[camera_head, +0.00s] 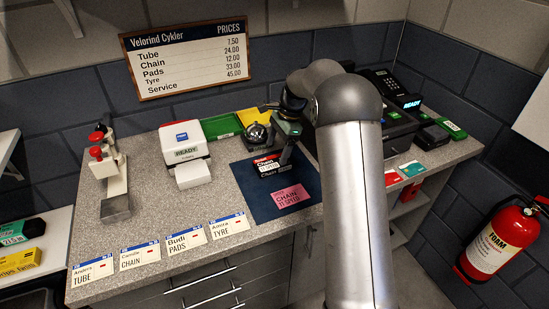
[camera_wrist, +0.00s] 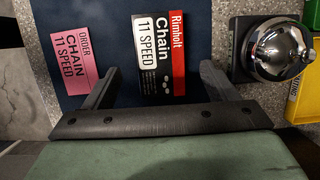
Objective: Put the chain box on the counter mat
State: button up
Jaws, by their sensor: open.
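The chain box (camera_head: 267,165), black, red and white with "Chain 11 SPEED" print, lies on the dark blue counter mat (camera_head: 246,189). In the wrist view the chain box (camera_wrist: 159,54) lies flat on the mat (camera_wrist: 108,38), beyond the fingers and between their lines. My gripper (camera_head: 286,155) is open above the mat, close to the box. A pink order card (camera_head: 290,196) reading "CHAIN 11 SPEED" lies on the mat's front part, beside the box.
A silver bell (camera_head: 256,134) stands just behind the mat. Green (camera_head: 221,126) and yellow trays are at the back. A label printer (camera_head: 183,142) stands left. Several name cards (camera_head: 184,240) line the front edge. A card terminal and register sit right. The counter's left middle is clear.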

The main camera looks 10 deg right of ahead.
jog(key=v, duration=0.8)
jog(key=s+a+r+n+h, duration=0.15)
jog(key=s+n, duration=0.25)
jog(key=s, duration=0.5)
jog(key=s+a+r+n, duration=0.15)
jog(key=s+n, duration=0.25)
jog(key=s, duration=0.5)
jog(key=s+f+n+h, duration=0.1)
jog(key=s+f+n, duration=0.2)
jog(key=s, duration=0.7)
jog(key=s+a+f+n+t+h, duration=0.1)
jog(key=s+f+n, duration=0.2)
jog(key=s, duration=0.7)
jog(key=shift+a+f+n, duration=0.25)
jog(key=shift+f+n, duration=0.05)
jog(key=shift+n, duration=0.7)
